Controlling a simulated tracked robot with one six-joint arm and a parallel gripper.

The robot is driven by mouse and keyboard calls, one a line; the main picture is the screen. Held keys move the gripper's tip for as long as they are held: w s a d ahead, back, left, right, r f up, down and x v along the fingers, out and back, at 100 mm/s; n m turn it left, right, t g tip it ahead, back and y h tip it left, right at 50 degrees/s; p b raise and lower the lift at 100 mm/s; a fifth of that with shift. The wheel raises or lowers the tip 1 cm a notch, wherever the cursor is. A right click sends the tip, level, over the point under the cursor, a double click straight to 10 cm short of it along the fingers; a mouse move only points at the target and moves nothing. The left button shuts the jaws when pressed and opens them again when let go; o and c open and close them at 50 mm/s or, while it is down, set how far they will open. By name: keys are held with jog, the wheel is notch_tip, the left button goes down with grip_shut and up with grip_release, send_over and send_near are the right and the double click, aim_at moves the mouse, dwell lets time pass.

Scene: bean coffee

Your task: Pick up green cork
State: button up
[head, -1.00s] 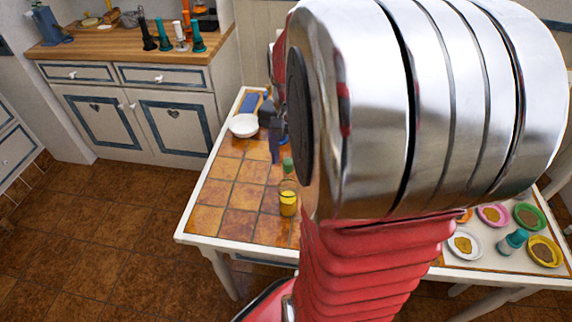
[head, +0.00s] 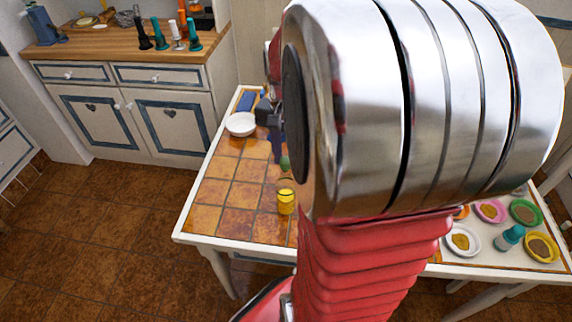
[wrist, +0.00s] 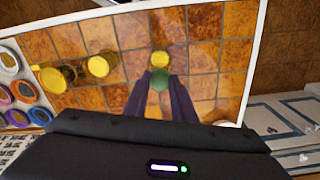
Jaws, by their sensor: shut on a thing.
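The green cork (head: 284,163) shows in the head view just above a glass jar (head: 286,199) with yellow contents on the tiled table. In the wrist view the cork (wrist: 158,80) sits between the tips of my gripper's two dark fingers (wrist: 159,86), which are shut on it. The jar's yellow contents (wrist: 159,58) show just beyond the cork. In the head view my gripper (head: 279,153) is partly hidden behind my arm. I cannot tell for sure whether the cork is fully clear of the jar's mouth.
A white bowl (head: 241,124) and a blue object (head: 246,101) stand at the table's far left. In the wrist view, more yellow vessels (wrist: 98,66) stand to the left. Small colored plates (head: 491,211) are at the right. The table's front left is clear.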

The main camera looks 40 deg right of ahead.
aim_at(286, 159)
notch_tip(286, 159, up, 10)
dwell(0.7)
dwell(0.5)
